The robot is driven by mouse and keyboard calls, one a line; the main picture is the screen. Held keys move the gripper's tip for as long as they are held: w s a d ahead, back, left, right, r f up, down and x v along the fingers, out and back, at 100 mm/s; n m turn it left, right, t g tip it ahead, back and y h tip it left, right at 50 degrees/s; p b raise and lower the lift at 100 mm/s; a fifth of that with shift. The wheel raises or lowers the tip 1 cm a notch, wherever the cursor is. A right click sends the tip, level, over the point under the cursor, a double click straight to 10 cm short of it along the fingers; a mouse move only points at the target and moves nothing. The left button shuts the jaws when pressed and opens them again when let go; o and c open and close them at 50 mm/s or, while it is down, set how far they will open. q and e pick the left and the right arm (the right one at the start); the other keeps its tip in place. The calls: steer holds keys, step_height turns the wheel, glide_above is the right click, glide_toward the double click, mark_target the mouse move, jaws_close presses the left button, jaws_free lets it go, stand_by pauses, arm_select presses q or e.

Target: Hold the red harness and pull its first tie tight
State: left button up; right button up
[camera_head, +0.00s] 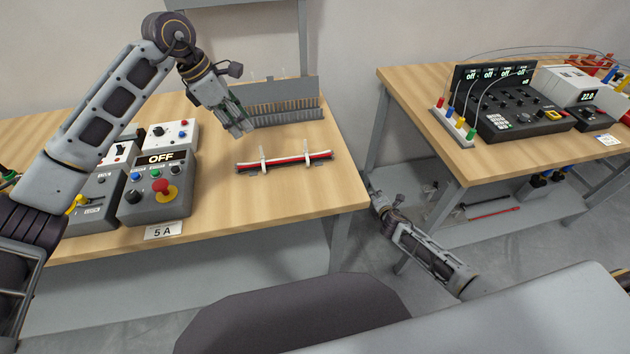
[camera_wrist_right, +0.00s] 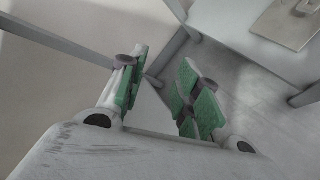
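The red harness (camera_head: 285,162) is a thin red-and-white bundle lying left to right near the right side of the left table, on a dark support. Two white ties stand up from it: a left tie (camera_head: 262,158) and a right tie (camera_head: 307,151). My left gripper (camera_head: 243,132) points down above the table, behind and left of the harness, apart from it. The gap between its fingers is too small to judge. My right gripper (camera_head: 376,200) is low, off the table's right edge. In the right wrist view it (camera_wrist_right: 160,95) is open and empty, green pads apart.
A grey comb-like rack (camera_head: 285,100) stands behind the harness. A control box marked OFF with a red button (camera_head: 160,195) is to the left. The second table (camera_head: 400,85) holds instruments at right. A gap separates the tables. Bare tabletop (camera_head: 290,195) lies in front of the harness.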

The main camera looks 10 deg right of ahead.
steer(key=w+a+r+n+t, duration=0.2)
steer(key=w+r+n, duration=0.2)
steer(key=r, duration=0.6)
steer(key=w+a+r+n+t, duration=0.2)
steer(key=w+a+r+n, duration=0.1)
steer(key=r, duration=0.7)
steer(key=s+a+r+n+t+y, duration=0.15)
steer(key=a+r+n, duration=0.25)
steer(key=r, duration=0.5)
steer(key=a+r+n+t+y, duration=0.2)
steer(key=a+r+n+t, duration=0.15)
steer(key=r, duration=0.65)
steer(key=s+a+r+n+y, duration=0.1)
steer(key=s+a+r+n, duration=0.25)
steer(key=s+a, duration=0.4)
steer(key=m+g+h, duration=0.2)
steer(key=m+h, duration=0.1)
glide_toward(305, 145)
steer(key=s, duration=0.3)
steer(key=shift+s+d+r+y, duration=0.15)
steer(key=shift+s+y, duration=0.1)
steer(key=shift+s, duration=0.1)
steer(key=shift+w, duration=0.15)
steer(key=shift+w+d, duration=0.15)
steer(key=shift+w, duration=6.65)
steer(key=shift+c, duration=0.3)
